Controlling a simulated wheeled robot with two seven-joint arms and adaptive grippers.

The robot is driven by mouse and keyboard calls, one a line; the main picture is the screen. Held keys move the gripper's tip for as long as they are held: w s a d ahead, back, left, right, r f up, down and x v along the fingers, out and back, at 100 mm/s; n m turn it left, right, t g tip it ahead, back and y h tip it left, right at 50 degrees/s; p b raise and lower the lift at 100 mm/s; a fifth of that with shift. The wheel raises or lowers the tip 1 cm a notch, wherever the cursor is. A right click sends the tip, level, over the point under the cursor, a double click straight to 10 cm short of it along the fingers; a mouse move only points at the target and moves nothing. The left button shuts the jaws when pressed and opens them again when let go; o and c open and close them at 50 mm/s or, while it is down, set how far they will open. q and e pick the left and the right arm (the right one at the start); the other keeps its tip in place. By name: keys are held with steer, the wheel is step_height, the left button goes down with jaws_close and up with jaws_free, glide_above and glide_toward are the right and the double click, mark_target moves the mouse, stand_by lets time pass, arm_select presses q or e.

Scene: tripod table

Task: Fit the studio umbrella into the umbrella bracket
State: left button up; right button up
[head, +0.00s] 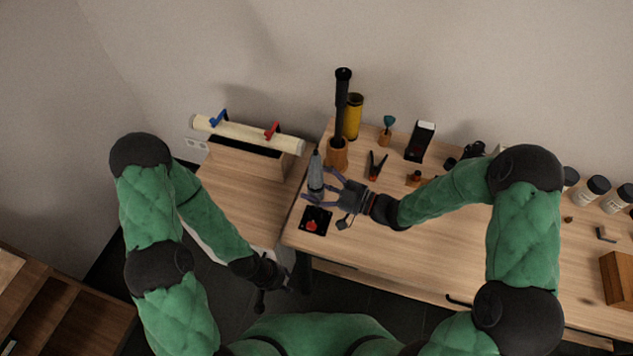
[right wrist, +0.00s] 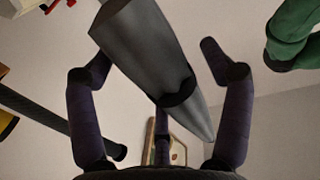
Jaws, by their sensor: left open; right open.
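A grey tapered object, which looks like the folded studio umbrella (head: 316,165), stands upright at the left end of the table with its point up. My right gripper (head: 322,187) is open beside its lower part, fingers spread around it. In the right wrist view the umbrella (right wrist: 140,45) passes between the open fingers, with a dark band near its tip. I cannot tell whether any finger touches it. A black square piece with a red knob (head: 312,226), perhaps the umbrella bracket, lies just in front. My left gripper (head: 272,290) is open and empty, low in front of the table.
A tall black tube stands in a wooden holder (head: 337,154) beside a yellow cylinder (head: 353,118). A cream roll (head: 245,134) with blue and red clamps rests on the lower cabinet at left. Small tools and jars (head: 597,187) line the back right. The middle front tabletop is clear.

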steer(key=v, duration=1.2)
stand_by(0.4)
